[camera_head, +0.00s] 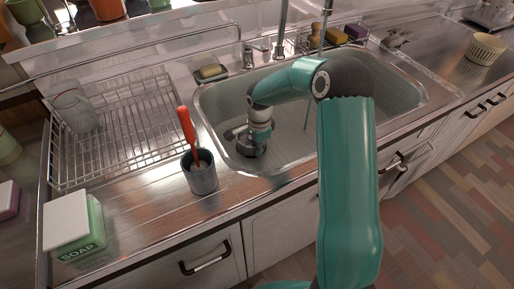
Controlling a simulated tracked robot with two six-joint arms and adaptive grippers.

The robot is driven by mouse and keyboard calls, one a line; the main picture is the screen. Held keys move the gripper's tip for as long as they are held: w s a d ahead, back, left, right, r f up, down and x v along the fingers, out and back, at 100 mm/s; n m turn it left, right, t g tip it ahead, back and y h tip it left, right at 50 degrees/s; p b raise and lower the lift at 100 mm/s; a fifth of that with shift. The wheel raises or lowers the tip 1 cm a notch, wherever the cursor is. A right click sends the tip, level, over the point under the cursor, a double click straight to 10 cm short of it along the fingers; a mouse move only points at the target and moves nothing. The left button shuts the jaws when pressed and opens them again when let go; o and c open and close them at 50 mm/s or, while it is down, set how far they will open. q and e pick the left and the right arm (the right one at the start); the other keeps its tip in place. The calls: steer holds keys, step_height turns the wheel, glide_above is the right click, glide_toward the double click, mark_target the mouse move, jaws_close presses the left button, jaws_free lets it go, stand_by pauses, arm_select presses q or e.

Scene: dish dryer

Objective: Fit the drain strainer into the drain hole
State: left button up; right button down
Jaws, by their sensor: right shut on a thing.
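My right arm reaches over the sink's front edge and bends down into the basin of the sink (400,97). My right gripper (249,149) points down, low in the left part of the basin. It is shut on a small dark metallic thing, which seems to be the drain strainer, mostly hidden by the gripper. Grey metal shows beside the gripper on its left; I cannot tell whether it is the strainer or the drain rim. The drain hole cannot be made out. My left gripper is not in view.
A sponge in a dish (211,72) and the faucet are behind. The basin's right side is clear.

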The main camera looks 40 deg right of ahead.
steer(key=shift+f+b, duration=0.35)
steer(key=shift+f, duration=0.05)
steer(key=c, duration=1.3)
jaws_free()
steer(key=shift+r, duration=0.1)
steer(key=shift+r+p, duration=0.4)
steer(key=shift+p, duration=0.1)
steer(key=r, duration=0.4)
steer(key=r+p, duration=0.1)
steer(key=r, duration=0.7)
steer(key=shift+s+r+p, duration=0.15)
steer(key=shift+s+p, duration=0.2)
steer(key=shift+s, duration=0.05)
